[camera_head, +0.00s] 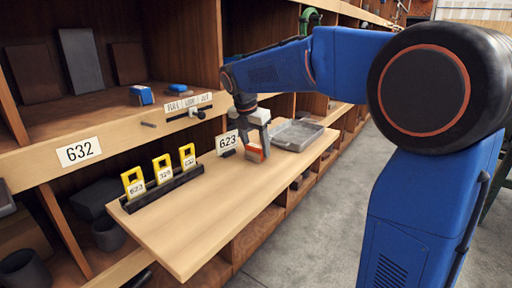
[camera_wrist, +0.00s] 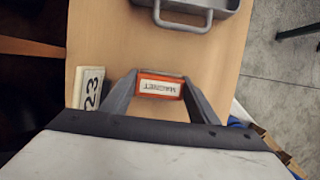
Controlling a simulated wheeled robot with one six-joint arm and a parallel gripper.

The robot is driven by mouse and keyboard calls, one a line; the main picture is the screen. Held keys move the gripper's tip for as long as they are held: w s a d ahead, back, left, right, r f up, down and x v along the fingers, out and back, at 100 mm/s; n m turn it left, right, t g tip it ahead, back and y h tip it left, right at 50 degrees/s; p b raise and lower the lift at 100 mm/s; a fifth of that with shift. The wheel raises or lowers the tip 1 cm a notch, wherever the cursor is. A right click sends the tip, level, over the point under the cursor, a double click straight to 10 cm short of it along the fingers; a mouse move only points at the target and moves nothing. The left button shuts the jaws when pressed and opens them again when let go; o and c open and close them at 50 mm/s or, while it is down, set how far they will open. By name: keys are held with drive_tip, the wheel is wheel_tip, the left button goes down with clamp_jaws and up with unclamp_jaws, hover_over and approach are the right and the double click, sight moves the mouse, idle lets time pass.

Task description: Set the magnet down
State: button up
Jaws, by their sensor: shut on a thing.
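The magnet is an orange-red block with a white label reading MAGNET. In the wrist view the magnet (camera_wrist: 160,86) sits between my two fingers, and my gripper (camera_wrist: 163,92) is shut on it. In the head view the magnet (camera_head: 253,153) hangs under my gripper (camera_head: 259,138), over the far half of the wooden shelf board (camera_head: 205,215). The white 623 card (camera_head: 228,141) stands just left of it. I cannot tell whether the magnet's underside touches the board.
A grey metal tray (camera_head: 297,134) with a handle lies on the board beyond my gripper. A black rack (camera_head: 165,188) with yellow numbered tags stands on the near left part of the board. The board's front middle is clear. Wooden shelving with a 632 label (camera_head: 79,151) rises at the left.

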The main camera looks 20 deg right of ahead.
drive_tip(key=o, duration=1.3)
drive_tip(key=shift+f, duration=0.1)
drive_tip(key=shift+o, duration=0.2)
drive_tip(key=v, duration=1.2)
